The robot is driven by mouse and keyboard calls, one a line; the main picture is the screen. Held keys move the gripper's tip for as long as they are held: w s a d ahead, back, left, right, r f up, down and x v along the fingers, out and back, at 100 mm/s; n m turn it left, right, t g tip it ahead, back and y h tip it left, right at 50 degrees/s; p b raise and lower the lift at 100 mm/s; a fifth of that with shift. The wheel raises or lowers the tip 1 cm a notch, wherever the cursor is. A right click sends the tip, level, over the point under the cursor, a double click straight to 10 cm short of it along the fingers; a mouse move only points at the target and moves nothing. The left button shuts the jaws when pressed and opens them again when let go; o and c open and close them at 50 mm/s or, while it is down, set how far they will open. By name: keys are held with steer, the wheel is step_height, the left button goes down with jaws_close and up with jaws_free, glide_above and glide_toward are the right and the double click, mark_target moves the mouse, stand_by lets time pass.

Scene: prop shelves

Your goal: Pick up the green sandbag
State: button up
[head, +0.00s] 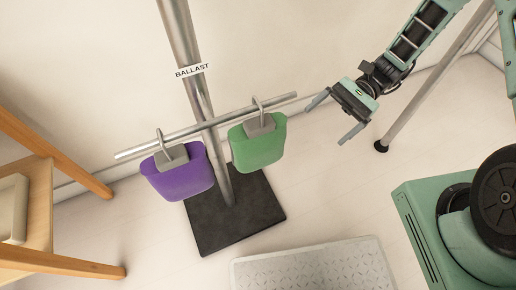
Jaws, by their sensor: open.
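The green sandbag (257,146) hangs by a grey hook piece from the right side of a metal crossbar (220,119) in the head view. A purple sandbag (180,179) hangs from the same bar on the left. My gripper (332,119) is open and empty, to the right of the green sandbag and apart from it. One fingertip is near the right end of the crossbar; I cannot tell whether they touch.
The bar is on a metal pole (186,40) labelled BALLAST with a dark square base (238,212). A wooden frame (45,190) stands at the left. A pale patterned panel (312,264) lies at the bottom. A thin metal leg (425,90) stands behind my arm.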

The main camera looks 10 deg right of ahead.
mark_target(264, 142)
steer(key=shift+s+a+f+m+t+y+b, duration=0.35)
steer(key=shift+s+a+m+y, duration=0.3)
steer(key=shift+a, duration=2.15)
steer(key=shift+s+a+f+m+t+y+b, duration=0.3)
steer(key=shift+a+m+y, duration=0.4)
steer(key=shift+a, duration=2.15)
steer(key=shift+s+a+f+m+t+y+b, duration=0.2)
steer(key=shift+s+a+f+m+t+y, duration=0.45)
steer(key=shift+a, duration=2.15)
steer(key=shift+w+r+g, duration=0.1)
steer(key=shift+r+g, duration=0.2)
jaws_close()
steer(key=shift+r, duration=0.15)
